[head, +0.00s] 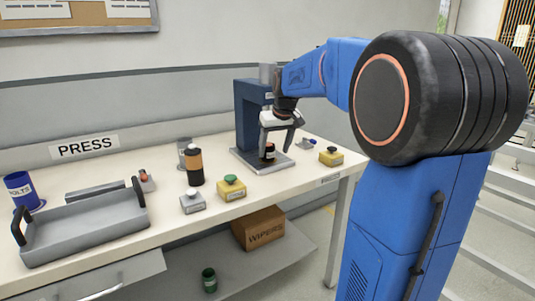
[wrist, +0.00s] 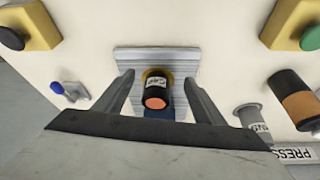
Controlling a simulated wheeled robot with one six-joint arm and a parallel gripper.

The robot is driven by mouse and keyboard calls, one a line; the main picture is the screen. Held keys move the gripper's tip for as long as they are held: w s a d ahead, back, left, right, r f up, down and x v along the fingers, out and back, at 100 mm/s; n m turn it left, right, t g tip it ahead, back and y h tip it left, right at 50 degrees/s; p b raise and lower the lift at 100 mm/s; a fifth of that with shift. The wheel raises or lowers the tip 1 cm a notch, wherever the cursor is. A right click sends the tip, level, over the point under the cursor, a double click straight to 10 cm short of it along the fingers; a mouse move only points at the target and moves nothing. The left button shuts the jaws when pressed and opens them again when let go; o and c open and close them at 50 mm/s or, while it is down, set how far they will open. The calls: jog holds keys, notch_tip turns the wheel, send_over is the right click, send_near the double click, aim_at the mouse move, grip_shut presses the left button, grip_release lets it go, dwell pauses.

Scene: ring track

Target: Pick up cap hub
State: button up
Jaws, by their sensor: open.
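The cap hub (head: 269,154) is a small dark cylinder. It stands on the grey base plate (head: 246,158) of the blue press (head: 247,115). In the wrist view the hub (wrist: 155,82) shows an orange-red round end and a partly readable label. My gripper (head: 277,142) is open, above and around the hub in the head view. In the wrist view its two fingers (wrist: 158,77) stand on either side of the hub, with a visible gap on each side. The gripper holds nothing. The fingers and wrist hide part of the press.
A yellow green-button box (head: 231,188), another yellow box (head: 331,157), a white button box (head: 193,201) and a black-orange bottle (head: 195,166) stand on the bench. A blue-lever switch (wrist: 70,91) is near the plate. A grey tray (head: 85,229) lies at left.

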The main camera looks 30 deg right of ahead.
aim_at(270, 146)
jog(key=shift+w+d, duration=0.15)
jog(key=shift+w, duration=0.7)
jog(key=shift+w+d, duration=0.15)
jog(key=shift+w, duration=1.05)
jog(key=shift+x, duration=1.5)
jog(key=c, duration=1.4)
jog(key=shift+r, duration=0.2)
